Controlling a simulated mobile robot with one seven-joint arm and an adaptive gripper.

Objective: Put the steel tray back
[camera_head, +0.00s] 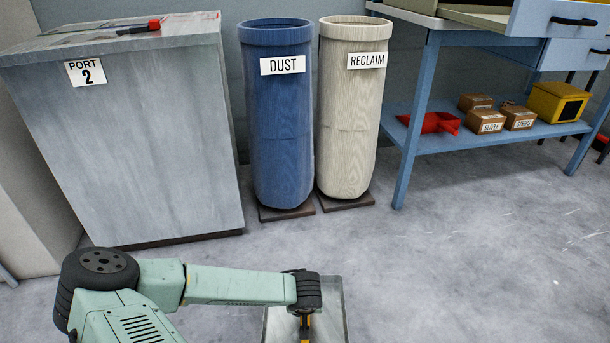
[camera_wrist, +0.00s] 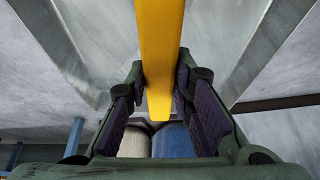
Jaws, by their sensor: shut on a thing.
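The steel tray (camera_head: 336,305) is at the bottom edge of the head view, partly cut off, in front of the cabinet and bins. My gripper (camera_head: 305,314) is over it, shut on its yellow handle (camera_head: 305,333). In the wrist view the yellow handle (camera_wrist: 160,50) runs between the two dark finger pads of my gripper (camera_wrist: 163,92). The grey metal sides of the tray (camera_wrist: 268,45) show on both sides of the handle. Whether the tray touches the floor is unclear.
A blue bench (camera_head: 440,140) with boxes stands right. Floor at right is clear.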

